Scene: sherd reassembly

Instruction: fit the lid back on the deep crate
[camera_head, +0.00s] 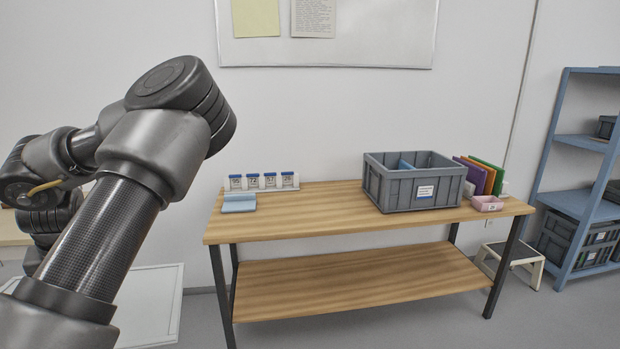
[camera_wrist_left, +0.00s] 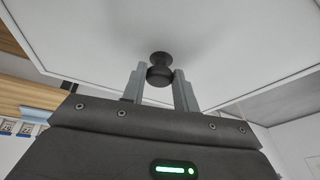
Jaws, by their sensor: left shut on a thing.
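The deep grey crate (camera_head: 394,194) stands open on the right part of the wooden bench in the head view, with blue dividers inside and a label on its front. In the left wrist view my left gripper (camera_wrist_left: 158,77) is shut on the dark round knob (camera_wrist_left: 160,60) of the lid (camera_wrist_left: 90,35), a large pale flat panel with a thin border. In the head view a pale panel (camera_head: 152,305), apparently this lid, shows at lower left, partly behind my left arm. My left fingers are hidden there. My right gripper is out of view.
Coloured folders (camera_head: 490,178) and a pink tray (camera_head: 487,203) sit right of the crate. The bench's middle is clear. A blue shelf (camera_head: 585,145) stands far right.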

